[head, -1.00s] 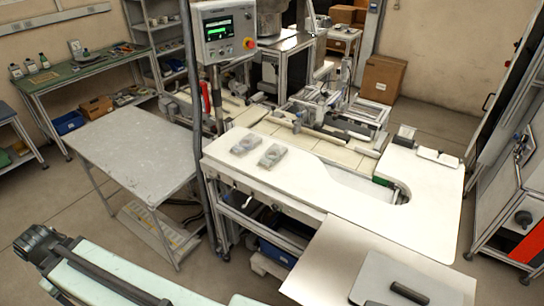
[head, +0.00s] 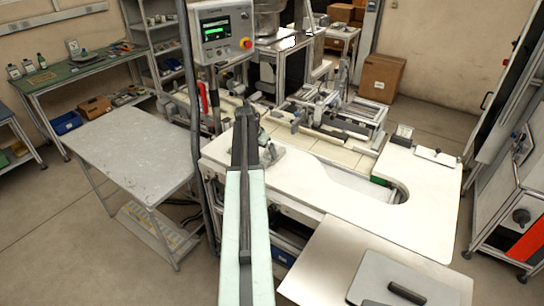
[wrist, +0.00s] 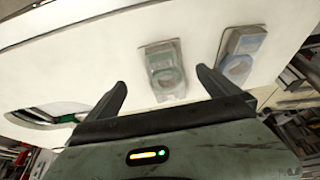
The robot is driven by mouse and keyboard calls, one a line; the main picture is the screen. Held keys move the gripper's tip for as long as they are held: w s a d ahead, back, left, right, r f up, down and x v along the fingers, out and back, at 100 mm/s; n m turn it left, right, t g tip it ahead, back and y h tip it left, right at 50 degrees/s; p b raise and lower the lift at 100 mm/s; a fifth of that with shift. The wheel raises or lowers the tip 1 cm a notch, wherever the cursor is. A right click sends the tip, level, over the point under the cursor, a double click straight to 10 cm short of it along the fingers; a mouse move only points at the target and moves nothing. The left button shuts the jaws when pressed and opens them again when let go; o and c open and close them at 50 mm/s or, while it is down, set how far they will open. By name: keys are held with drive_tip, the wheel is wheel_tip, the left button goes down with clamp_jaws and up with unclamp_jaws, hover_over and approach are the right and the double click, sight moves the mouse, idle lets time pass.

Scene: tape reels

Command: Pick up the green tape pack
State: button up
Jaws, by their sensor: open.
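In the wrist view, the green tape pack (wrist: 165,69) lies flat on the white table as a grey, blurred block with a green ring. It shows beyond and between the two fingers of my gripper (wrist: 161,80), which is open with nothing between its tips. A second pack with a bluish ring (wrist: 240,54) lies to its right, close to the right finger. In the head view my arm reaches over the white table (head: 330,192) and hides much of the spot where the packs lie.
The white table has an oval cutout (head: 398,192) at its right end. A control panel (head: 223,32) on a post stands behind my arm. A bare grey table (head: 125,150) is at left, and a white board with a grey lid (head: 400,280) is in front at right.

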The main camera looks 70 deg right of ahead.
sight(264, 160)
drive_tip(key=b+x, duration=0.7)
drive_tip(key=x, duration=0.1)
drive_tip(key=shift+w+a+f, duration=0.15)
drive_tip(key=shift+w+a, duration=0.1)
drive_tip(key=shift+w, duration=0.1)
drive_tip(key=c, duration=1.6)
drive_tip(key=shift+r, duration=0.35)
